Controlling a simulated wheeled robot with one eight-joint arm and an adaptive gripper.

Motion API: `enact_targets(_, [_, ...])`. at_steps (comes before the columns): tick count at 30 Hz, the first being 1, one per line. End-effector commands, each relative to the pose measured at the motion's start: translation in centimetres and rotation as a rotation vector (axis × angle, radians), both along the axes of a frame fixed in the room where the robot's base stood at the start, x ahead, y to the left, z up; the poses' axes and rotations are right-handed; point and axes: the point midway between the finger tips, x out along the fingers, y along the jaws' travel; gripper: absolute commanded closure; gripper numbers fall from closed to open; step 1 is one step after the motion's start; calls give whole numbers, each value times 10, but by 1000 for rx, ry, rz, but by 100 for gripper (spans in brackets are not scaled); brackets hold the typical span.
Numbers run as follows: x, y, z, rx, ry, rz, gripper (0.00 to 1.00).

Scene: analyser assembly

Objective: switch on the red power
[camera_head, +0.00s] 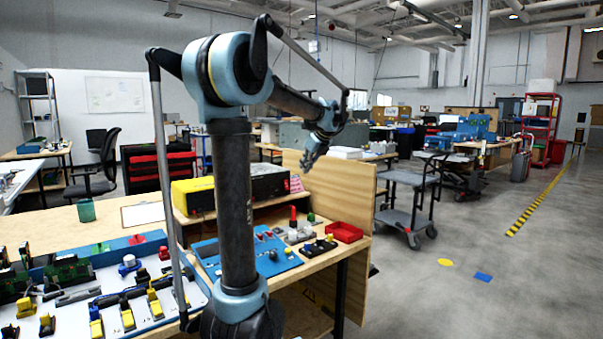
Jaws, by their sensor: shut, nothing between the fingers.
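My gripper (310,161) is at the end of my raised arm, in the air above the far right end of the workbench. It is small in view, shut and empty, with its fingers pointing down. I cannot make out for certain which part is the red power switch. A red piece (137,239) shows on the blue strip at the left of the bench. A red upright part (293,216) stands among small parts on the right, below my gripper. My gripper is apart from both.
A blue board (268,267) and a red tray (345,232) lie on the bench's right end. A yellow and black box (195,195) stands behind. A wooden side panel (340,197) bounds the bench. A grey cart (408,205) stands beyond. The floor at right is mostly clear.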

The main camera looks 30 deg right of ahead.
Motion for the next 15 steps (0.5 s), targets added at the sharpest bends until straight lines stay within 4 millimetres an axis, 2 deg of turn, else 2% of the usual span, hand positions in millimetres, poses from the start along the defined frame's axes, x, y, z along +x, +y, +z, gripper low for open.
enact_targets(10, [0,1,0,0,4,3,100])
enact_targets(15, [-4,1,-7,-9,63,5,100])
